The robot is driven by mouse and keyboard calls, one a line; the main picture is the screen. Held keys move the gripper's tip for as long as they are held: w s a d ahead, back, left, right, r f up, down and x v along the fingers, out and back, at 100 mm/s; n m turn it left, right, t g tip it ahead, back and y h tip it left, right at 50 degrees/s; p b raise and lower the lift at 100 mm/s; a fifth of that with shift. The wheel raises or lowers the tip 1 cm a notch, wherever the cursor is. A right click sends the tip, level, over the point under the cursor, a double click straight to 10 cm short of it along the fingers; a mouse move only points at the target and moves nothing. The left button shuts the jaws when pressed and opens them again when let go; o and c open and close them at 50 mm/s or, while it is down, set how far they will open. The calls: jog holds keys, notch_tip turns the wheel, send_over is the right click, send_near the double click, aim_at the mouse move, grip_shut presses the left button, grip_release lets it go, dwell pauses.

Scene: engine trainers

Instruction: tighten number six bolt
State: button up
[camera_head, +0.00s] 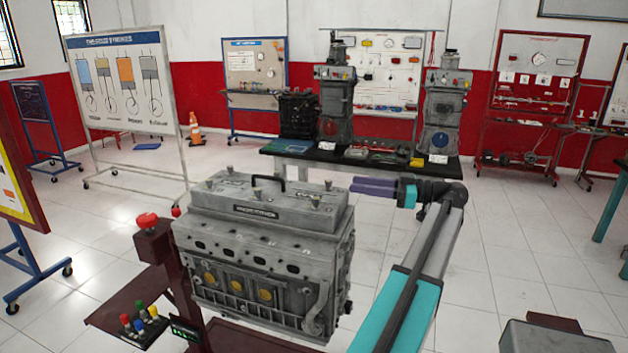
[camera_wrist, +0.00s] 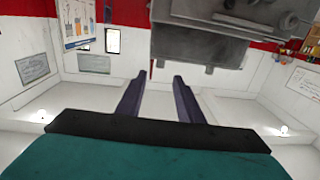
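The grey engine block (camera_head: 262,250) stands on a dark red stand, with a grey cover (camera_head: 255,204) on top. Several bolt heads, such as one at the cover's right (camera_head: 314,200), stand on the cover. I see no readable numbers, so I cannot tell which is number six. My gripper (camera_head: 354,185) is just right of the cover, with its purple fingers pointing left. In the wrist view, my gripper (camera_wrist: 164,78) shows two separated fingers with nothing between them. A grey engine-like body (camera_wrist: 210,35) appears beyond the fingertips there, and no bolt lies between them.
A red button (camera_head: 147,220) and a small panel of coloured knobs (camera_head: 142,320) are at the engine's left. A black-topped table (camera_head: 280,150) with engine parts stands behind. A whiteboard (camera_head: 125,80) is at the back left.

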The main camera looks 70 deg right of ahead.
aim_at(316, 188)
jog(key=shift+w, duration=0.2)
jog(key=w+p, duration=0.1)
jog(key=w, duration=0.2)
jog(key=w+a+p, duration=0.1)
jog(key=w+p, duration=0.1)
jog(key=w, duration=0.2)
jog(key=w+p, duration=0.1)
jog(key=w, duration=0.3)
jog(key=shift+w+a+r, duration=0.1)
jog(key=shift+w+a, duration=0.05)
jog(key=shift+a, duration=0.1)
jog(key=shift+w+a+p, duration=0.1)
jog(key=shift+w+p, duration=0.3)
jog(key=shift+w, duration=0.6)
grip_shut()
